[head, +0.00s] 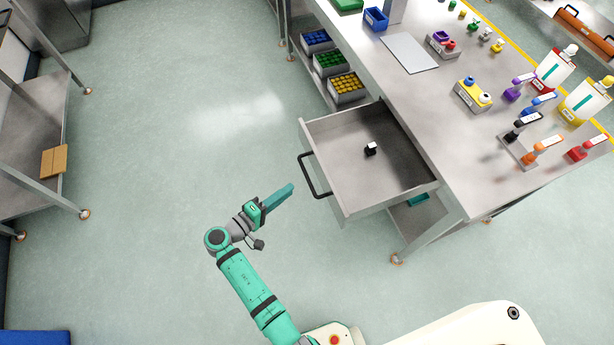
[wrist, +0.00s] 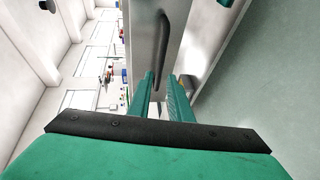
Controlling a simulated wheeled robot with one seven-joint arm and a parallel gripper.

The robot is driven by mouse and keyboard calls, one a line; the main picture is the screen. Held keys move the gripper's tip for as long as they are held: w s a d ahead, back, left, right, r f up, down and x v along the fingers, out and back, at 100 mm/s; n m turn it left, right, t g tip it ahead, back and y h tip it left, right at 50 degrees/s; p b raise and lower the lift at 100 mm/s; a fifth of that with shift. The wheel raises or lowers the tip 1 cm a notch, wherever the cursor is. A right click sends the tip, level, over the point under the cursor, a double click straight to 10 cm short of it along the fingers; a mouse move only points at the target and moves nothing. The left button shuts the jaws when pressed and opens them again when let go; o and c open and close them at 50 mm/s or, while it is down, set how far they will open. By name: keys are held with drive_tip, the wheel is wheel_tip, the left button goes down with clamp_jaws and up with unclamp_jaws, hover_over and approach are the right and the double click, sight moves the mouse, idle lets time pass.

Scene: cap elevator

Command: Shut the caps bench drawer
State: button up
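The bench drawer (head: 345,135) is pulled far out from the steel bench, its inside open to view. Its black bar handle (head: 312,177) is on the front, on the left side in the head view. My gripper (head: 292,187) is just left of the handle's near end, pointing towards the drawer front, with a small gap in the picture. In the wrist view the drawer handle (wrist: 162,45) runs upright just beyond my fingertips (wrist: 160,76). The two teal fingers are apart with nothing held between them. Contact with the handle cannot be told.
A small black and white object (head: 371,149) lies in the drawer. Bins of blue, green and yellow caps (head: 345,88) sit on a shelf beside it. The bench top (head: 440,120) carries bottles and several coloured items. The floor (head: 180,140) left of the drawer is clear.

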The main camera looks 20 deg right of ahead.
sight(307, 176)
drive_tip(key=x, duration=1)
drive_tip(key=shift+d+f, duration=0.15)
drive_tip(key=shift+c, duration=0.5)
clamp_jaws()
